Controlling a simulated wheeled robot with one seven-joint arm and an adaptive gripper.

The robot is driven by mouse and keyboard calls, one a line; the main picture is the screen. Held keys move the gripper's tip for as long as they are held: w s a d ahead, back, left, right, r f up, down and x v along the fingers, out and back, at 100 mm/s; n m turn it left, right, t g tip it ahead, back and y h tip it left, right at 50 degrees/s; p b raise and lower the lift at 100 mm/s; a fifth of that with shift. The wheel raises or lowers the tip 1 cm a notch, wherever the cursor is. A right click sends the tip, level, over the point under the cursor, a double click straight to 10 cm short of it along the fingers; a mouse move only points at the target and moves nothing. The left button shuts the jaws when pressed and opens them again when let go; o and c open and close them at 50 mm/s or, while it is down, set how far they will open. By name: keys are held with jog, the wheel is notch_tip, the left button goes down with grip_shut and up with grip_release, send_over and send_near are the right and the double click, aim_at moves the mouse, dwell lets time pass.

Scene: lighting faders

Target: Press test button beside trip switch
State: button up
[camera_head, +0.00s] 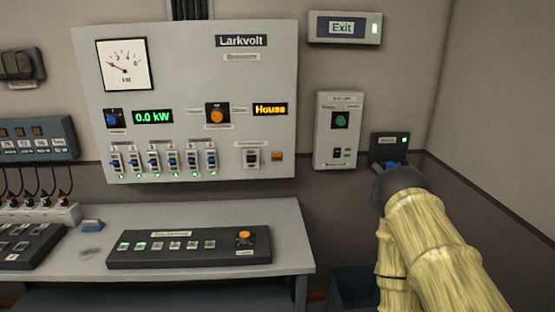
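On the Larkvolt panel (235,92), at its lower right, a black-and-white switch (250,158) sits under a small label. A small orange button (277,156) is just to its right. I cannot read the label, so I cannot tell for certain that these are the trip switch and test button. My gripper (396,181) is right of the panel, apart from it, in front of the lower part of a dark wall box (384,143). My arm hides its fingers, so I cannot see whether it is open or touching the box.
A white wall unit (339,130) with a green knob hangs between the panel and my gripper. An Exit sign (345,28) is above it. Below the panel, a desk (290,237) carries a black fader console (190,249). A dark blue bin (352,287) stands right of the desk.

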grip_shut()
dwell(1.0)
